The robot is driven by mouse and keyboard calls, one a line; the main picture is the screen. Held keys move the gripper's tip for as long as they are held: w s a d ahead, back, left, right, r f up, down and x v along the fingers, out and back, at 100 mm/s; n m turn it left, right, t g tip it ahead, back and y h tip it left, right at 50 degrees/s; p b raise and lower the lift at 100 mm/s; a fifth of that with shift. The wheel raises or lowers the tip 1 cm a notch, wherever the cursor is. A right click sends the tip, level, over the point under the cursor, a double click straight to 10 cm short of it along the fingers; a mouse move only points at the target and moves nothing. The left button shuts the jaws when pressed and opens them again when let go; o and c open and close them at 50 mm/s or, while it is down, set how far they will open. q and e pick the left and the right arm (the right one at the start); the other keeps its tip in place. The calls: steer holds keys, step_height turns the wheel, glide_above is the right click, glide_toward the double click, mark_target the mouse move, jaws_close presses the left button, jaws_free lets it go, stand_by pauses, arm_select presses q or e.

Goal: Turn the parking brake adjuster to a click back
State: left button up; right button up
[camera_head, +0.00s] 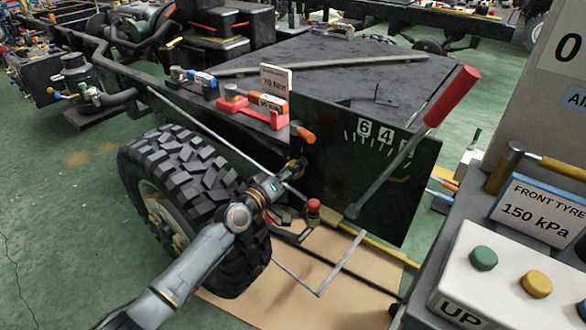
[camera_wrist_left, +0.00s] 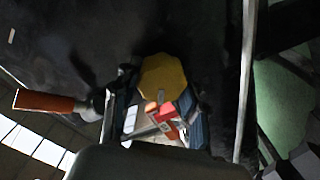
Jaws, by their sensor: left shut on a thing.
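The parking brake adjuster appears as a yellow faceted knob (camera_wrist_left: 162,78) in the left wrist view. It sits on the dark chassis face, and its yellow edge shows in the head view (camera_head: 297,168). My left gripper (camera_head: 290,172) reaches over the tyre to this knob. Its fingers (camera_wrist_left: 158,103) are on either side of the knob and shut on it. The gripper hides part of the knob in the head view. A white scale with the numbers 6 and 4 (camera_head: 375,133) is on the black box, partly behind a lever. My right gripper is out of view.
A red-gripped lever (camera_head: 452,96) slants across the box front. A black tyre (camera_head: 180,190) stands beside my left arm. An orange handle (camera_head: 305,134) sticks out above the gripper. A button panel (camera_head: 505,275) fills the lower right. A red-topped object (camera_head: 313,206) is below.

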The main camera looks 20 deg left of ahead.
arm_select(q)
steer(key=o, duration=1.2)
steer(key=shift+c, duration=0.2)
steer(key=shift+s, duration=0.1)
steer(key=shift+s+a, duration=0.15)
steer(key=shift+s, duration=0.25)
steer(key=v, duration=1.1)
